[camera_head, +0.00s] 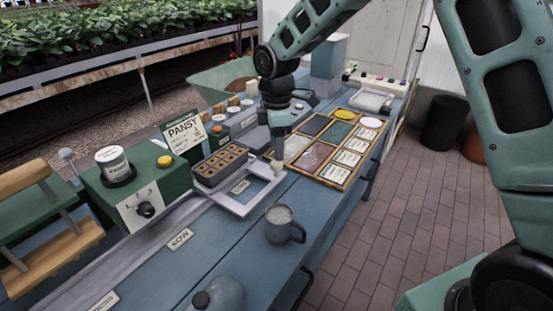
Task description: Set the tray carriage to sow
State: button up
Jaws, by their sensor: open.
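The tray carriage (236,209) is a pale open frame on the bench, on a long grey rail (140,254). A dark tray (206,180) with several brown cells sits at its back side. The SOW plate (180,239) lies on the bench further left and nearer, clear of the carriage. A plate lettered like PRESS (101,303) lies beyond it at the lower left. My gripper (278,163) points down at the carriage's right end, by a small upright part there. It is open; its fingers are small, and contact cannot be told.
A green machine (132,193) with a dial, yellow button and white can stands behind the rail. A PANSY sign (184,132) stands beside it. A grey mug (285,224) is close in front of the carriage. A wooden sectioned tray (334,182) lies at right. A round bottle (222,294) stands at the near edge.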

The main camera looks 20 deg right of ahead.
aim_at(276, 164)
jog(key=shift+f, duration=2.55)
grip_shut()
jog(key=shift+s+a, duration=0.1)
